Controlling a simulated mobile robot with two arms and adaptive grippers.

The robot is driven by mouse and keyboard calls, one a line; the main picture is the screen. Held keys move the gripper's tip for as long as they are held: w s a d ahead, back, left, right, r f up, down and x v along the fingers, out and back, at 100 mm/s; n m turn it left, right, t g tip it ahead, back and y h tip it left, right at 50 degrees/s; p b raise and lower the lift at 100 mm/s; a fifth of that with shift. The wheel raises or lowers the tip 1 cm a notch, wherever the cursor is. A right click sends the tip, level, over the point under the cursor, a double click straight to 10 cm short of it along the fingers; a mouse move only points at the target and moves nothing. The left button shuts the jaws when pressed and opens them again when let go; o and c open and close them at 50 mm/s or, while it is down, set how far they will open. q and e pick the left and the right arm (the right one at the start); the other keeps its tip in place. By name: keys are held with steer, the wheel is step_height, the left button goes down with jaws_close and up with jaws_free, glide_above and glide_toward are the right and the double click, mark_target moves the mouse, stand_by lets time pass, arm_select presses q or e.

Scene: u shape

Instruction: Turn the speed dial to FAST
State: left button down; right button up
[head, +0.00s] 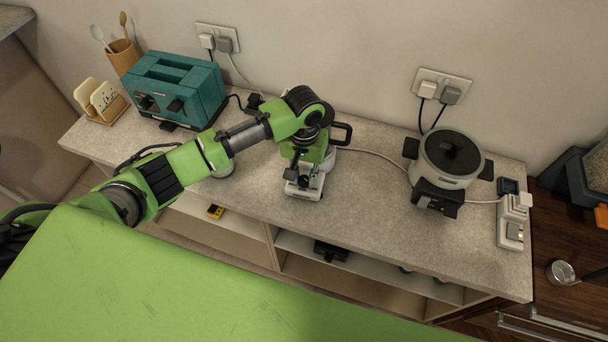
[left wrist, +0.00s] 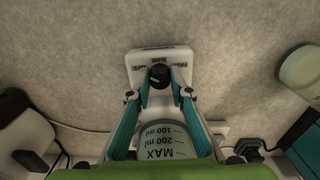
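The blender (head: 304,190) has a white base and stands near the counter's front edge, under my left gripper (head: 304,170). The clear jug (left wrist: 160,140) with ml marks shows between the finger links. My left gripper's two fingertips (left wrist: 160,80) stand on either side of the dial, very close to it. I cannot tell whether they touch it. In the head view the dial is hidden by the gripper. My right gripper is out of view.
A teal toaster (head: 178,90) stands to the left on the counter (head: 370,205), a white cooker (head: 448,158) to the right. A power strip (head: 512,220) lies at the right end. Cables run along the back. The counter between blender and cooker is mostly free.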

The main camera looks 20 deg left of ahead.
arm_select(q)
steer(key=shift+m, duration=0.4)
steer(key=m, duration=0.5)
steer(key=shift+m, duration=0.4)
steer(key=m, duration=0.6)
steer(key=shift+w+r, duration=0.1)
steer(key=m, duration=0.5)
steer(key=shift+m, duration=0.4)
steer(key=m, duration=0.5)
steer(key=shift+m, duration=0.3)
steer(key=c, duration=1.8)
jaws_free()
